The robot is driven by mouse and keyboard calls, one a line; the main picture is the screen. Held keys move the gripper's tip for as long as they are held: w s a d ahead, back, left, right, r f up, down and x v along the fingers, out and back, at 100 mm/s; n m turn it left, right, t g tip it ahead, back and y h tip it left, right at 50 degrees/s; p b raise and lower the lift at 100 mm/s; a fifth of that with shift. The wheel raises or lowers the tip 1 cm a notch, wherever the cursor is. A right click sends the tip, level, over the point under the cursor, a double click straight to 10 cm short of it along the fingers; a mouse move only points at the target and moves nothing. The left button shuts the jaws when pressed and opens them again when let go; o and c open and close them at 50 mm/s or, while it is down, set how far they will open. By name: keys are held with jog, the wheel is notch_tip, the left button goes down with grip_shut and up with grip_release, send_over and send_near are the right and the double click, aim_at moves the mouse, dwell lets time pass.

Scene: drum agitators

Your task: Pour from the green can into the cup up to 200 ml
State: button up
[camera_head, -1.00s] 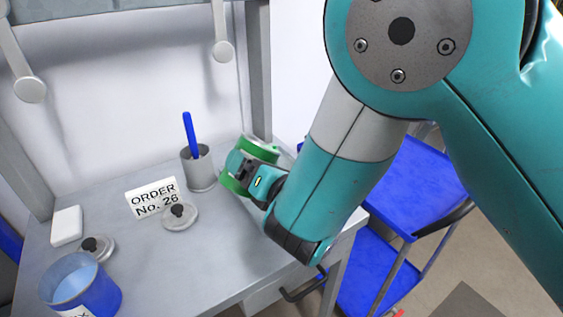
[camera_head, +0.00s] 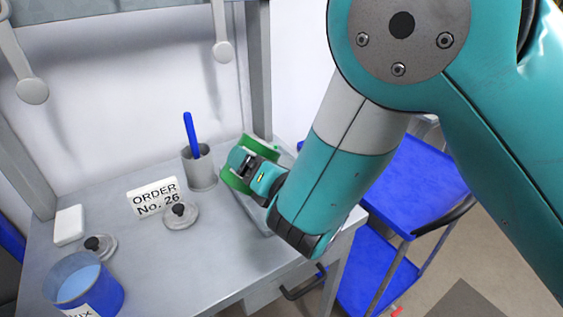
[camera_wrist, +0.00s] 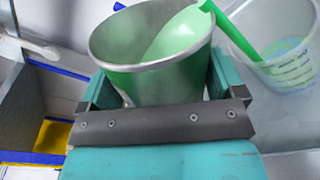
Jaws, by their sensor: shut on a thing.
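The green can (camera_head: 262,146) is in my gripper (camera_head: 251,168) above the right side of the bench. In the wrist view the can (camera_wrist: 155,86) sits between the two fingers of my gripper (camera_wrist: 160,88), tilted, with green liquid reaching its rim at the upper right. A clear cup (camera_wrist: 297,72) with measuring marks stands at the right of the wrist view. A green band runs from the can's rim into the cup and looks like a stream of liquid. The cup holds some greenish liquid; its level against the marks is unreadable. The head view does not clearly show the cup.
A grey holder (camera_head: 202,171) with a blue stick stands behind the order sign (camera_head: 153,198). Two knobbed lids (camera_head: 181,216) and a blue can (camera_head: 97,292) are on the left part of the bench. Blue shelves (camera_head: 409,185) stand to the right.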

jog(key=shift+w+r+m+p, duration=0.1)
jog(key=shift+r+m+p, duration=0.55)
jog(key=shift+m+p, duration=0.55)
dwell(2.4)
jog(key=f+n+b, duration=0.1)
jog(key=b, duration=0.1)
jog(key=s+a+f+n+b, duration=0.1)
jog(key=n+b, duration=0.1)
jog(key=b, duration=0.1)
jog(key=f+n+b, duration=0.2)
jog(key=shift+s+a+f+b, duration=0.1)
jog(key=shift+s+a+b, duration=0.15)
jog(key=shift+b, duration=0.1)
jog(key=shift+r+n, duration=0.25)
jog(key=shift+n, duration=0.05)
jog(key=f+n+b, duration=0.1)
jog(key=s+a+f+n+b, duration=0.1)
jog(key=f+n+b, duration=0.1)
jog(key=shift+s+a+t, duration=0.2)
jog(key=shift+a+t, duration=0.05)
jog(key=shift+t, duration=0.05)
jog(key=shift+s+a+f+n+b, duration=0.15)
jog(key=shift+a+n+b, duration=0.05)
jog(key=shift+n, duration=0.35)
jog(key=shift+s+a+f+n+b, duration=0.1)
jog(key=shift+s+a+n+b, duration=0.1)
jog(key=shift+n, duration=0.35)
jog(key=shift+w, duration=0.1)
